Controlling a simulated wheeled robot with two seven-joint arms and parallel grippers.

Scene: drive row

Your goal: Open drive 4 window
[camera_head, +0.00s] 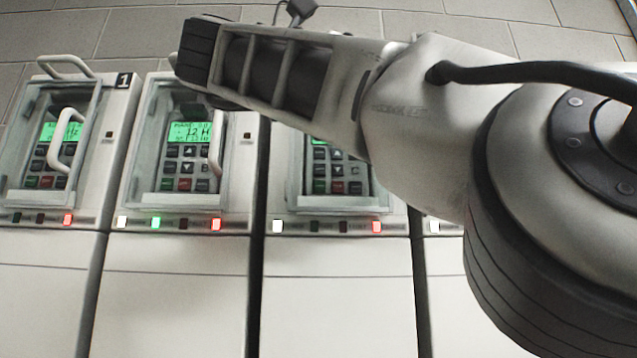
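A row of pale drive cabinets stands in front of me, each with a clear-framed window over a keypad. The leftmost drive (120,120) carries a "1" label. By position, drive 4 (436,270) is the cabinet at the right; only a strip of its front and a white lamp show. Its window and handle are hidden behind my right arm. My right gripper (200,60) reaches in from the right, in front of the upper part of the second and third drives. Its dark ridged finger shows side-on; I cannot tell its opening. My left gripper is not in view.
The second drive's window (138,170) has a vertical handle and a green display behind it. The third drive's window (330,205) is partly covered by my arm. Red, green and white lamps line the fronts.

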